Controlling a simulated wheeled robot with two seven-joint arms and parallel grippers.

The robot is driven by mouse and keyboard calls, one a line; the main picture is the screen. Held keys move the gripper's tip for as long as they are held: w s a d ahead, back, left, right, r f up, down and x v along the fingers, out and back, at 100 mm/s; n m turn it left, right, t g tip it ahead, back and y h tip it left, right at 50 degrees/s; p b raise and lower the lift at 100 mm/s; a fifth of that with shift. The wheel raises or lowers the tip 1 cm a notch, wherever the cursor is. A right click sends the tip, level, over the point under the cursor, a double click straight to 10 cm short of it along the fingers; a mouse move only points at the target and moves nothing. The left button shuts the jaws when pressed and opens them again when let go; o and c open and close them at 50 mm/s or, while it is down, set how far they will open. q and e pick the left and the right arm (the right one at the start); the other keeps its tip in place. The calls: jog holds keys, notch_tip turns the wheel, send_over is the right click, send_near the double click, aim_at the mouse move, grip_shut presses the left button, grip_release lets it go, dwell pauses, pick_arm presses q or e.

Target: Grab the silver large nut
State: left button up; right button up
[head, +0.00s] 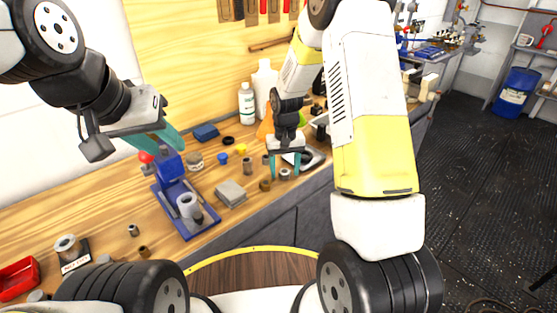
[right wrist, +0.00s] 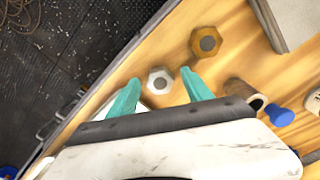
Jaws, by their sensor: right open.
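The silver large nut (right wrist: 160,81) lies flat on the wooden bench top. In the right wrist view it sits between the tips of my right gripper (right wrist: 161,79), close to the left finger. In the head view the nut (head: 285,174) shows just below and between the teal fingers of my right gripper (head: 284,168), which point down, open and empty. I cannot tell the exact height of the fingertips above the bench. My left gripper (head: 160,137) hangs at the upper left, away from the nut; its finger gap is not clear.
A brass nut (right wrist: 206,42) lies near the silver one. A brown cylinder (right wrist: 244,92) and a blue piece (right wrist: 279,115) lie right of my right fingers. A blue vise-like tool (head: 180,192) and a grey block (head: 230,194) stand on the bench. The bench edge is close.

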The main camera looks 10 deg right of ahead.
grip_shut()
jog(key=shift+r, duration=0.15)
